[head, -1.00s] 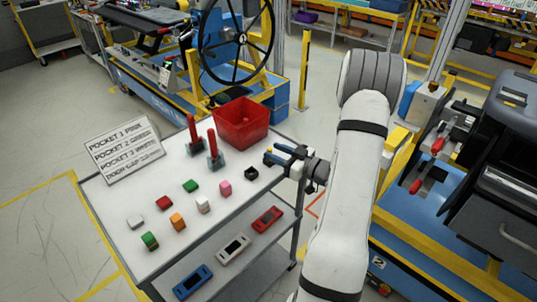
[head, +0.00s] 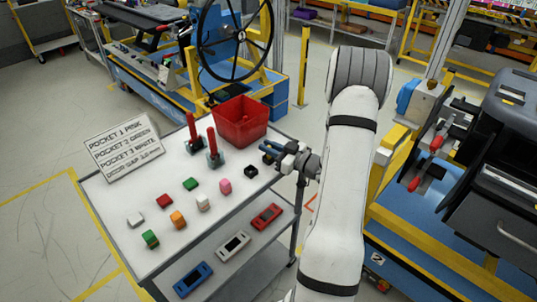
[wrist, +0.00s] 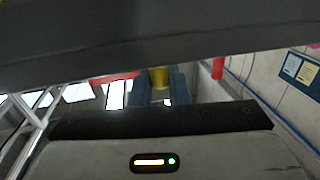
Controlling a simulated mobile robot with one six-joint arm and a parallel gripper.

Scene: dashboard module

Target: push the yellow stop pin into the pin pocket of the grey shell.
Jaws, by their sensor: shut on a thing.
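My gripper (head: 268,152) is over the right edge of the white table top, between the red bin and the small black block. In the wrist view its two blue fingers (wrist: 159,86) are shut on the yellow stop pin (wrist: 159,76), whose end shows between them. The pin is too small to make out clearly in the head view. I cannot identify the grey shell with certainty; its pin pocket is not visible.
The cart's table top (head: 125,190) carries a red bin (head: 240,122), two red-handled tools, several coloured blocks, a black block (head: 251,171) and a label board (head: 124,147). A blue and yellow station with a dark grey housing (head: 490,190) stands at right. Floor shows between.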

